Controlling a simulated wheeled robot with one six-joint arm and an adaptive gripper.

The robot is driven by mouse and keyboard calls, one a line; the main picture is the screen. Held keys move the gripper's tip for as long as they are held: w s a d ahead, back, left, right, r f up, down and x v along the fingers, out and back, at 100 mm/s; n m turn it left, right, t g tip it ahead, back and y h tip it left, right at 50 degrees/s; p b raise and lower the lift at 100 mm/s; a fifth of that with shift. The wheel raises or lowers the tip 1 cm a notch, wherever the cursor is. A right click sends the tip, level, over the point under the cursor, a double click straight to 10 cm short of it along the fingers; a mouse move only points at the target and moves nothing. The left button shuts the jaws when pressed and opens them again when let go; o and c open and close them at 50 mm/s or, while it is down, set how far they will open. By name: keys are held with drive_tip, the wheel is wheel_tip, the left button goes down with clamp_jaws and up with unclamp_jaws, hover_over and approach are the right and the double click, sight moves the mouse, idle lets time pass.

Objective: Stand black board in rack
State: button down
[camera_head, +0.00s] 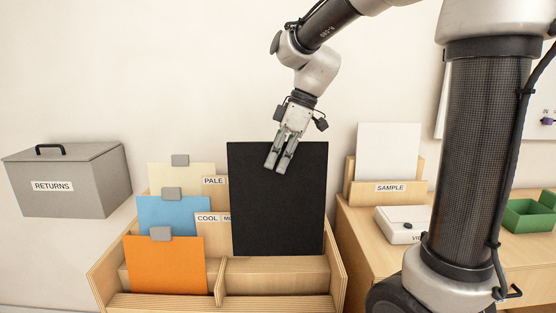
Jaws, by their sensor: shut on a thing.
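The black board (278,205) is a tall flat sheet, upright, in front of the right-hand side of the wooden rack (277,276). My gripper (280,155) is shut on its top edge from above, slightly right of the board's middle. The board's lower edge shows just above a wooden step of the rack; I cannot tell whether it touches. The rack's left side has orange (165,265), blue (175,214) and cream (182,177) boards with grey tabs.
A grey RETURNS box (70,180) with a lid is on the left. On the right, a white board (388,151) stands in a SAMPLE holder (390,188) on a wooden table (367,240). A white case (403,224) and green tray (530,215) are there too.

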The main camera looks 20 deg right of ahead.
sight(278, 244)
drive_tip(key=shift+f, duration=12.5)
drive_tip(key=c, duration=1.5)
unclamp_jaws()
drive_tip(key=v, duration=1.2)
drive_tip(key=shift+s, duration=0.1)
